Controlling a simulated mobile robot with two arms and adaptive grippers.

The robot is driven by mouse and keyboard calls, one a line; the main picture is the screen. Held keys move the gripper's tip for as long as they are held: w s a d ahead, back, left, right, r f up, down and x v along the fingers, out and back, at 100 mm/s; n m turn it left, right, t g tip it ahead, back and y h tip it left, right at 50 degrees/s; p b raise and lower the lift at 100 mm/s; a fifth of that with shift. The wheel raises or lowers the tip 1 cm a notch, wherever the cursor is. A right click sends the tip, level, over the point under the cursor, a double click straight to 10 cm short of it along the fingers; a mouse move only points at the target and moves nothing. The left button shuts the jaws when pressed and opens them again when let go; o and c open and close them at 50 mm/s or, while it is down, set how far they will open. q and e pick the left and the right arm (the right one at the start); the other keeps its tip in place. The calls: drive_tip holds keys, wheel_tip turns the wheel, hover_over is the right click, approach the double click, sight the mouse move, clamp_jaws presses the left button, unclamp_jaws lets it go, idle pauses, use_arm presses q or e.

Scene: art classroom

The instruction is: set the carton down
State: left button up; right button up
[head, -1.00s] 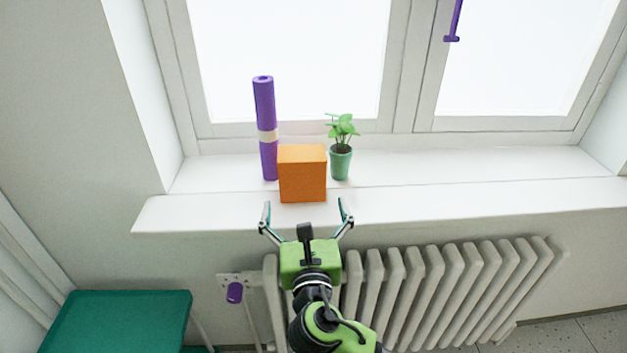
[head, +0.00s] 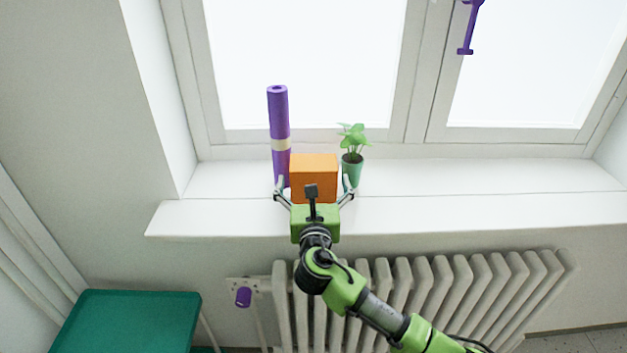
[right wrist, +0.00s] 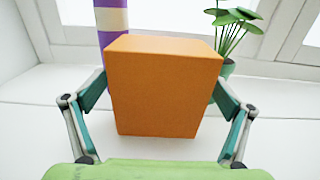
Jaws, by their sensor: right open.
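The carton, an orange box (head: 314,172), stands upright on the white windowsill (head: 450,211). My right gripper (head: 314,184) is open, with one finger at each side of the carton. In the right wrist view the carton (right wrist: 165,88) fills the middle between the open fingers (right wrist: 160,90). There the fingertips reach beside its left and right faces, and I cannot tell whether they touch it. My left gripper is not in view.
A purple roll (head: 279,130) with a pale band stands close to the left of the carton. A potted plant (head: 352,170) stands close to its right. A radiator (head: 440,290) is below the sill, and a green-topped table (head: 130,322) is at lower left. The sill is clear farther right.

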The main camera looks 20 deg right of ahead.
drive_tip(key=shift+w+d, duration=0.2)
drive_tip(key=shift+w, duration=0.45)
drive_tip(key=c, duration=1.6)
drive_tip(key=shift+c, duration=0.9)
drive_tip(key=shift+r, duration=0.15)
